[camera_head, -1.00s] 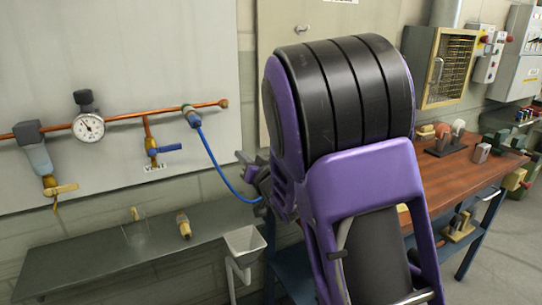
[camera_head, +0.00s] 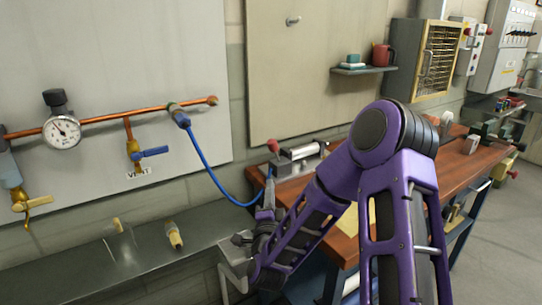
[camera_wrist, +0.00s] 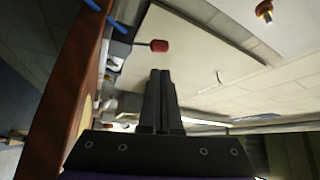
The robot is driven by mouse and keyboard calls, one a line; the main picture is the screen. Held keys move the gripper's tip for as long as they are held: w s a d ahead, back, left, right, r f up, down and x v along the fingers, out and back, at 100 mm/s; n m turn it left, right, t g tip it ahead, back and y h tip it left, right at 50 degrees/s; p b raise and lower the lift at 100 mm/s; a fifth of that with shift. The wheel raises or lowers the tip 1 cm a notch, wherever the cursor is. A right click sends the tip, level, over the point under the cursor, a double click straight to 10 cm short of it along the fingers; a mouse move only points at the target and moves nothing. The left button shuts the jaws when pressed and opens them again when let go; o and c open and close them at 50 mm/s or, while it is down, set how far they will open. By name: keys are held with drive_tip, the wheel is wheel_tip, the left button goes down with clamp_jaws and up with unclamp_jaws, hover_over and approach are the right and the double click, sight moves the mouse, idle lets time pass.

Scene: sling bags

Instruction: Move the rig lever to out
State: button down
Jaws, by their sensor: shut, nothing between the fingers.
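The rig on the bench has a lever with a red knob (camera_head: 272,146) at its left end, beside a silver cylinder (camera_head: 303,151). The knob also shows in the wrist view (camera_wrist: 159,45), on a thin dark stem just beyond my fingertips and slightly left. My gripper (camera_head: 269,182) is just below the knob in the head view, fingers pointing up. In the wrist view my fingers (camera_wrist: 160,73) are together and empty, apart from the knob as far as I can tell. The lever's lower part is partly hidden by my gripper in the head view.
A wooden bench (camera_head: 345,246) carries the rig. A blue hose (camera_head: 212,172) runs from the copper pipe (camera_head: 95,121) towards the rig, close to my gripper. A grey shelf (camera_head: 75,270) is at the left. A small shelf (camera_head: 362,68) holds a red mug (camera_head: 381,55).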

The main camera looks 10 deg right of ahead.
sight(273, 148)
drive_tip(key=shift+d, duration=0.1)
idle(0.3)
drive_tip(key=x, duration=1.4)
